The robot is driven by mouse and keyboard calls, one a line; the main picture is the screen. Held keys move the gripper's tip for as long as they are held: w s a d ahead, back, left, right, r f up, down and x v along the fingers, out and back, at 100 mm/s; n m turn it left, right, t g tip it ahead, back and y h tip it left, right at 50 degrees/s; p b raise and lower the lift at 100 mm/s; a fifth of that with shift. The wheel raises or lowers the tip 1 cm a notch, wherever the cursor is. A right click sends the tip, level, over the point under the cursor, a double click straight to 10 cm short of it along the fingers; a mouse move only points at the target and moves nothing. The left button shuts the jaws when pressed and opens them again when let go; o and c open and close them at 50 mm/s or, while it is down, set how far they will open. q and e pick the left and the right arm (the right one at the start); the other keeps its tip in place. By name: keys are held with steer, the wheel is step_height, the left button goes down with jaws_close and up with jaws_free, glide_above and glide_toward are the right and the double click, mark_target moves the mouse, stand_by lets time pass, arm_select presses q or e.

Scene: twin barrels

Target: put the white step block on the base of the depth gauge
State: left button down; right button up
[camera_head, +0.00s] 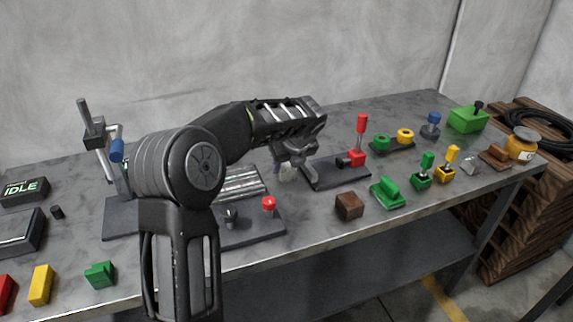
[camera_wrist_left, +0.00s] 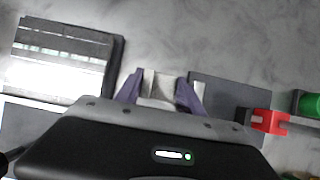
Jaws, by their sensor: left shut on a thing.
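My left gripper (camera_head: 290,172) is over the middle of the table, just left of a dark plate with a red upright handle. In the left wrist view the purple fingers of my left gripper (camera_wrist_left: 161,92) are shut on the white step block (camera_wrist_left: 163,84). The fingers and the gripper's body hide part of the block. A stand with a grey post, a blue cylinder and a dark base (camera_head: 120,221) at the left looks like the depth gauge (camera_head: 93,133). My arm hides part of that stand. My right gripper is not in view.
The dark plate (camera_head: 337,173) holds a red handle (camera_head: 361,124). A ribbed silver block (camera_head: 240,183) sits on another dark plate, near a red knob (camera_head: 269,203). A brown block (camera_head: 349,205) and several green and yellow parts stand to the right. The back strip of the table is mostly clear.

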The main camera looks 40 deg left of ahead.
arm_select(q)
steer(key=c, duration=0.7)
jaws_free()
steer(key=v, duration=1.2)
steer(key=shift+c, duration=0.6)
